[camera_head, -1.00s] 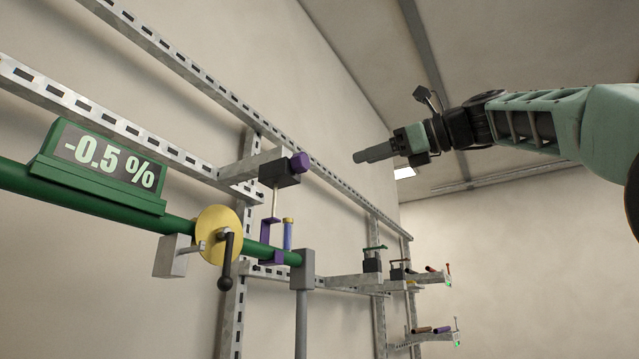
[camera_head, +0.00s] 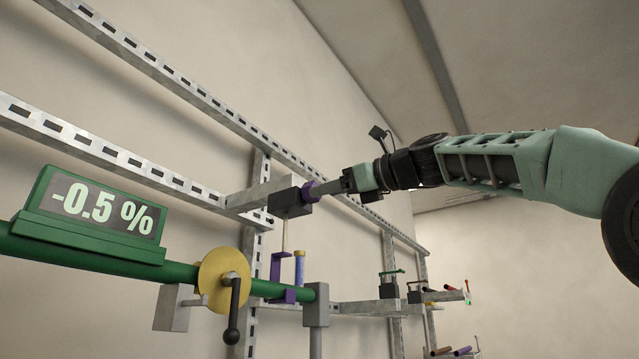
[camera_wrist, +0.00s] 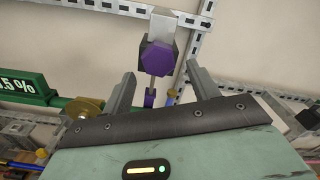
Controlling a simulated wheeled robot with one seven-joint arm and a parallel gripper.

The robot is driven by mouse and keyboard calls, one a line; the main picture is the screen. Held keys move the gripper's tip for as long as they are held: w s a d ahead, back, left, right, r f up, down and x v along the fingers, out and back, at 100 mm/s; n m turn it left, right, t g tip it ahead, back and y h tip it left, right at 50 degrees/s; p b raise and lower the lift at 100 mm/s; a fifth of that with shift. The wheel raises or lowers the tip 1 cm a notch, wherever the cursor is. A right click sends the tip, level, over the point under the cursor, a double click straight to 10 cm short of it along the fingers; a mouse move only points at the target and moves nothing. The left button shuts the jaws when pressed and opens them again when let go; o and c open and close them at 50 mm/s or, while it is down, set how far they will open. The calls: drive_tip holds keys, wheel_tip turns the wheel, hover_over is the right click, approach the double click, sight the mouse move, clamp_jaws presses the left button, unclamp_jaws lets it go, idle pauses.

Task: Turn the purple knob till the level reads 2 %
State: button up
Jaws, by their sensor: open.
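The purple knob (camera_head: 308,191) sits on the end of a dark block (camera_head: 289,199) on a wall bracket. In the wrist view the knob (camera_wrist: 158,58) is a faceted purple face between and just beyond my fingertips. My gripper (camera_head: 322,188) is open; its fingertips reach up to the knob from the right in the head view. In the wrist view my gripper (camera_wrist: 160,70) has one finger on each side of the knob, with gaps showing. Whether a finger touches it I cannot tell. The green level display (camera_head: 101,208) reads -0.5 %.
A green pipe (camera_head: 190,277) carries a yellow disc (camera_head: 224,281) with a black-handled crank (camera_head: 233,315). A purple bracket (camera_head: 281,278) hangs below the block. Slotted metal rails (camera_head: 130,160) run along the wall. More clamps stand on brackets at the right.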

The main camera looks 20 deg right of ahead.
sight(305, 190)
drive_tip(key=p+x, duration=0.1)
drive_tip(key=x, duration=0.2)
drive_tip(key=shift+w+a, duration=0.1)
drive_tip(key=c, duration=1)
drive_tip(key=shift+n, duration=0.3)
